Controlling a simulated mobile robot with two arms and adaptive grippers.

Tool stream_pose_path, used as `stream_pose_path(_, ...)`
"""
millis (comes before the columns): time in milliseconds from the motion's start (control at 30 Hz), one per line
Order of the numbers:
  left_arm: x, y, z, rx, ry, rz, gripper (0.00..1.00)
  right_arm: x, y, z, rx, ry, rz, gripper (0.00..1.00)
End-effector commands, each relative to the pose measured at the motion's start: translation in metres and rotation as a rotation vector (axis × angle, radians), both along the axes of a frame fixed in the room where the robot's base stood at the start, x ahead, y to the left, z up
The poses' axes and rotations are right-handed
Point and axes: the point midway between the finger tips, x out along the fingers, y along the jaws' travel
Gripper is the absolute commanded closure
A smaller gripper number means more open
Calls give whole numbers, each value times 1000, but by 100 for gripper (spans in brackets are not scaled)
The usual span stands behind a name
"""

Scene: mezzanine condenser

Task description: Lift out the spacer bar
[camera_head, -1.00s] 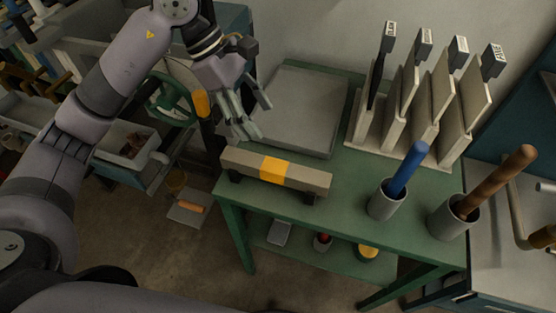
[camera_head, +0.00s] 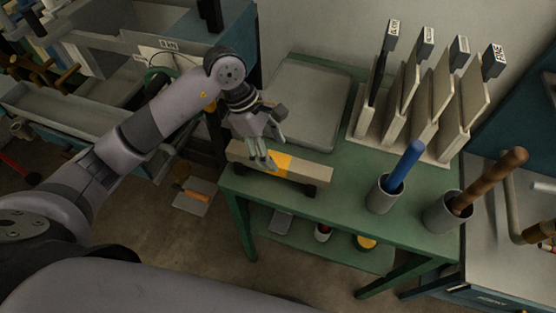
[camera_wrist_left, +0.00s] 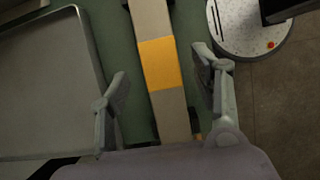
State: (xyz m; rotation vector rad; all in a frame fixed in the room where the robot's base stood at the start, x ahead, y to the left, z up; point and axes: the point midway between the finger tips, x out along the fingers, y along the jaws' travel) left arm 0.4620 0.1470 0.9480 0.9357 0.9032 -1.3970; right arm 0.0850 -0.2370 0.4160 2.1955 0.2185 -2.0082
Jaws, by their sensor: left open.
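The spacer bar (camera_head: 306,172) is a long beige bar with a yellow-orange band around its middle. It rests on dark supports near the front edge of the green table. My left gripper (camera_head: 265,159) is over the bar at the band in the head view and hides part of it. In the left wrist view the bar (camera_wrist_left: 157,62) runs between the two spread fingers of my left gripper (camera_wrist_left: 164,92). A gap shows on both sides, so the fingers are open and not closed on it. My right gripper is not in view.
A grey tray (camera_head: 312,122) lies behind the bar on the green table (camera_head: 334,197). A rack (camera_head: 433,144) of upright labelled plates stands at the back right. Two cups, with a blue handle (camera_head: 407,163) and a brown handle (camera_head: 497,178), stand to the right.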

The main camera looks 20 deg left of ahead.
Motion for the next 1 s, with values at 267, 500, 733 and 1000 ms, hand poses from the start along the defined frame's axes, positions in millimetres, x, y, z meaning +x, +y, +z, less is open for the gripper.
stream_pose_path(267,-1,-14,-35,-2,4,-1,42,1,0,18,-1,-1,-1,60)
stream_pose_path(500,-1,-15,-39,-1,1,-2,42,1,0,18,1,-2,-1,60)
stream_pose_path(733,-1,-15,-39,-1,2,-1,54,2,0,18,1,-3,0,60)
stream_pose_path(1000,-1,-15,-39,-1,2,-1,72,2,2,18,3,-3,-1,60)
